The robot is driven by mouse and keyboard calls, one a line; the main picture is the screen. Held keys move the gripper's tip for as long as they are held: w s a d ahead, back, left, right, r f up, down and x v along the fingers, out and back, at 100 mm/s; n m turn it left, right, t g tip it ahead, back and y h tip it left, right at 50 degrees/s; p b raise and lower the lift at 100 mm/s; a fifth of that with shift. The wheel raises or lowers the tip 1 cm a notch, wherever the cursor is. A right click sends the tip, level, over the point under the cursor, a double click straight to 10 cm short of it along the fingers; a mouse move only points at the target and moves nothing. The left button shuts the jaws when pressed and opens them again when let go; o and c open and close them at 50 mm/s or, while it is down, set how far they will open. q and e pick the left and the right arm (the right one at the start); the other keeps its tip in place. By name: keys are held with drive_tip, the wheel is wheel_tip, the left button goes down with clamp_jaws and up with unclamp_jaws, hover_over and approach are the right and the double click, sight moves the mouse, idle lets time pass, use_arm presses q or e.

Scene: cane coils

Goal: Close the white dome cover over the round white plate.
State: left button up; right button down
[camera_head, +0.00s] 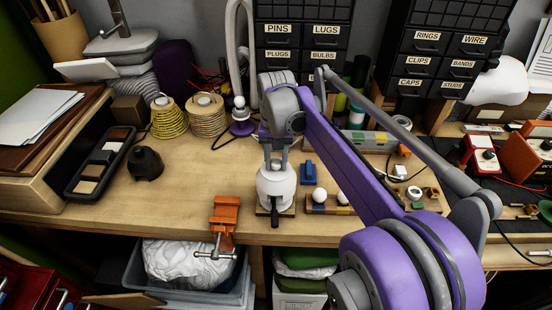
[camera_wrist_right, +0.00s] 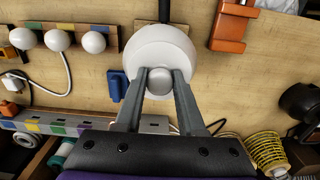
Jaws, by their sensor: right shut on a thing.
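The white dome cover (camera_head: 276,185) is near the front edge of the bench, and it also shows in the right wrist view (camera_wrist_right: 150,45). My right gripper (camera_head: 277,163) is above it, pointing down, with its two grey fingers (camera_wrist_right: 160,80) shut on the round knob at the top. The dome looks about upright over a small wooden base. A round white plate cannot be told apart from the dome; the dome covers the view beneath it. Whether its rim touches anything is unclear. A black handle sticks out at the front. My left gripper is not in view.
An orange clamp (camera_head: 225,214) grips the bench edge to the left. A blue block (camera_head: 307,173) and a board with white balls (camera_head: 319,195) stand close on the right. Cable spools (camera_head: 168,119) stand at the back left. Bare bench lies left of the dome.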

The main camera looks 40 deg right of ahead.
sight(276, 174)
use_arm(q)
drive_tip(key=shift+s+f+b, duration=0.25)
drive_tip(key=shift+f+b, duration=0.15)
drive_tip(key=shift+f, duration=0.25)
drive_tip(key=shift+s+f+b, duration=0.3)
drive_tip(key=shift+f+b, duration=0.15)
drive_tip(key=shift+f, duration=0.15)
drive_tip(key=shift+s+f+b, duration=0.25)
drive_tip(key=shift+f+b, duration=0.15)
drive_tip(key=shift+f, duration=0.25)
use_arm(e)
drive_tip(key=shift+f, duration=2.7)
drive_tip(key=shift+c, duration=2.1)
unclamp_jaws()
drive_tip(key=shift+r, duration=0.1)
wheel_tip(276, 174, up, 11)
drive_tip(key=shift+f+p, duration=0.15)
drive_tip(key=shift+p, duration=0.25)
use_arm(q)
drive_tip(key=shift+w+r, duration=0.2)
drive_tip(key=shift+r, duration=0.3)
use_arm(e)
drive_tip(key=s+a+f+n+t, duration=0.5)
drive_tip(key=s+a+f+n, duration=0.3)
drive_tip(key=s+a+f, duration=0.6)
wheel_tip(276, 174, down, 4)
drive_tip(key=shift+s+a+f+t, duration=0.25)
drive_tip(key=shift+s+a+t, duration=0.1)
drive_tip(key=shift+a, duration=0.55)
